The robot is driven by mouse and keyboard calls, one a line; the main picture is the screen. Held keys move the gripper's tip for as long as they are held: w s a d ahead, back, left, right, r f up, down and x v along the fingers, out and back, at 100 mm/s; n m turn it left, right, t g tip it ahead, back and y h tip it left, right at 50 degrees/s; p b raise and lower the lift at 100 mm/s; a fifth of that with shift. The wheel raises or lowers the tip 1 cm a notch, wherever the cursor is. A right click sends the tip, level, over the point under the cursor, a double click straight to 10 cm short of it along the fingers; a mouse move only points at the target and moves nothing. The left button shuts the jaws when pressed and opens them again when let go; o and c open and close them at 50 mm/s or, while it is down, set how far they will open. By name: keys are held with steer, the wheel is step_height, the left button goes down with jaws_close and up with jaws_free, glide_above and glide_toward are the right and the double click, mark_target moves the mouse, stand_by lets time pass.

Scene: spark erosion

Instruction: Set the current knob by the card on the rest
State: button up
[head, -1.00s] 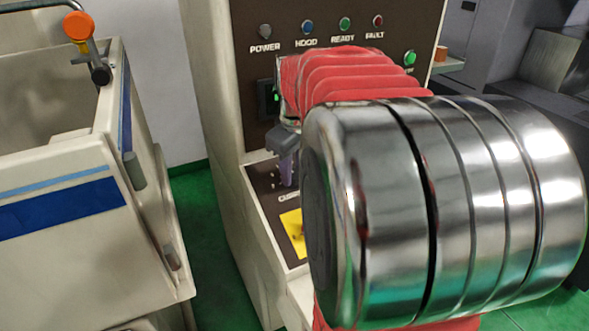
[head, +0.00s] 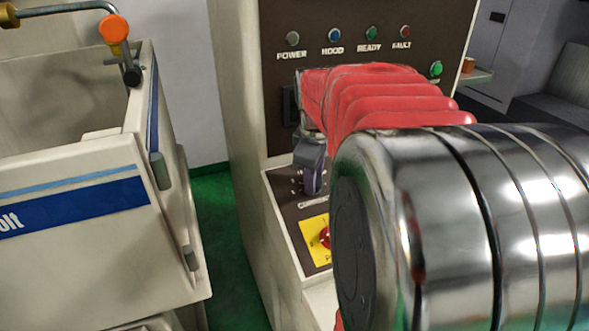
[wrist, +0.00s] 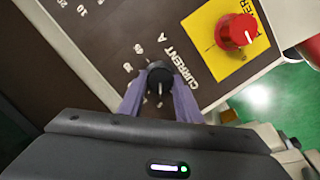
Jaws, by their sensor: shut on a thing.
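The black current knob (wrist: 158,78) sits on the dark sloped panel (wrist: 100,50), among printed numbers and the label "CURRENT A" in the wrist view. My gripper (wrist: 160,100) has its two purple fingers on either side of the knob, shut on it. A white pointer line shows on the knob. In the head view my gripper (head: 311,168) reaches down onto the panel, and the knob is hidden behind the fingers. The card and the rest cannot be made out in these frames.
A red knob on a yellow plate (head: 314,241) is beside the current knob; it also shows in the wrist view (wrist: 237,31). Indicator lamps (head: 335,34) line the upright panel above. A white tank with an orange-knobbed lever (head: 113,30) stands at left.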

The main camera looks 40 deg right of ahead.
steer(key=o, duration=1.1)
steer(key=shift+f, duration=0.1)
steer(key=shift+r, duration=0.2)
steer(key=v, duration=1.3)
steer(key=shift+a+r, duration=0.1)
steer(key=shift+r, duration=0.1)
